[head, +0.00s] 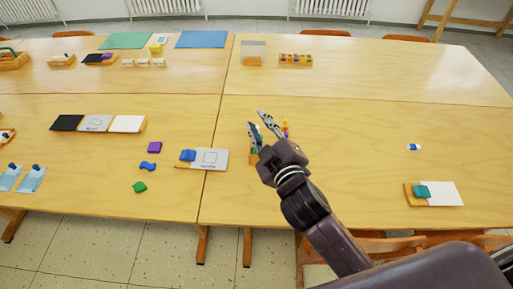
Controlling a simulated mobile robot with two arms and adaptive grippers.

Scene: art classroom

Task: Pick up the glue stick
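My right gripper (256,119) reaches in from the lower right over the middle of the table, its two fingers spread apart with a gap between them. No object shows between the fingertips. Just behind and below it is a small holder with coloured items (286,128), partly hidden by the gripper. A glue stick cannot be made out for certain. A small white and blue piece (414,147) lies alone on the table at the right and may be a glue stick or an eraser. My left gripper is not in view.
A board with a white sheet and teal block (445,194) lies at the right. Purple (154,147), blue (148,166) and green (139,187) pieces lie further left. The right table (350,150) is mostly clear.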

